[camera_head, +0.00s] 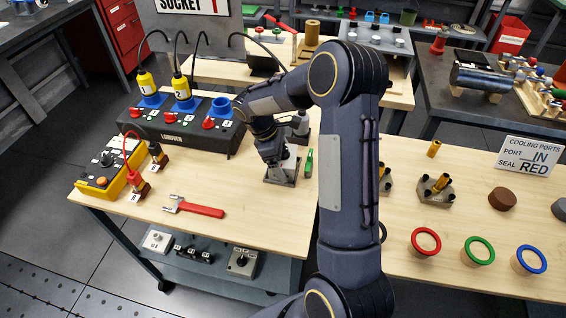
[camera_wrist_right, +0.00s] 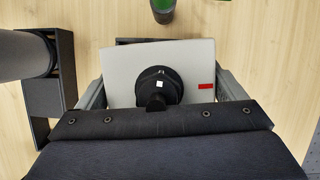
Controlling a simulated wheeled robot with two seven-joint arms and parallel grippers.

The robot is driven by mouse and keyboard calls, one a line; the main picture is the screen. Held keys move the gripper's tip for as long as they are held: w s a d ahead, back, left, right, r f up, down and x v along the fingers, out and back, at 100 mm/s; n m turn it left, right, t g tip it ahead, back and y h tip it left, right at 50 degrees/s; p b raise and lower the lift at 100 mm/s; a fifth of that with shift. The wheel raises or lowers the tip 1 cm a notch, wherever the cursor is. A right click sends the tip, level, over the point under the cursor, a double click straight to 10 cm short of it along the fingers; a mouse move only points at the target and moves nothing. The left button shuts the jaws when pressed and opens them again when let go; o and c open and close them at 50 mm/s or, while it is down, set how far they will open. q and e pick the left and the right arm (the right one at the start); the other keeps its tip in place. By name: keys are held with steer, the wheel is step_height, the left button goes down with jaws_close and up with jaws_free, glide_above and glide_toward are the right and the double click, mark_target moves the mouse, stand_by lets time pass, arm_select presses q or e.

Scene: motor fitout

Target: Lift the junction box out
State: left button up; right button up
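A light grey box (camera_wrist_right: 125,65) with a black round knob and a small red mark, likely the junction box, fills the middle of the right wrist view. My right gripper (camera_wrist_right: 165,88) has a finger along each side of it, close to its edges. I cannot tell whether the fingers press on it. In the head view my right gripper (camera_head: 285,158) points down over a grey piece (camera_head: 284,179) on the front table. The gripper and wrist hide most of that piece. My left gripper is not in view.
A grey cylinder (camera_wrist_right: 20,55) in a dark holder (camera_wrist_right: 66,70) stands close beside the gripper. A green item (camera_head: 309,163) is on its other side. Bare wood is clear in front.

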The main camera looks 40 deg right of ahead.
steer(key=c, duration=0.7)
steer(key=shift+c, duration=0.2)
steer(key=shift+w+r, duration=0.1)
steer(key=shift+r, duration=0.35)
step_height(320, 180, up, 2)
steer(key=shift+r, duration=0.2)
steer(key=a+r, duration=0.3)
steer(key=s+a+r+b, duration=0.1)
steer(key=r, duration=0.1)
steer(key=shift+a, duration=0.3)
steer(key=s+a+r, duration=0.1)
steer(key=a+r, duration=0.1)
steer(key=a, duration=0.2)
steer(key=s+a+r+b, duration=0.1)
steer(key=a+r, duration=0.1)
steer(key=a, duration=0.3)
steer(key=shift+a+r, duration=0.15)
steer(key=shift+r, duration=0.25)
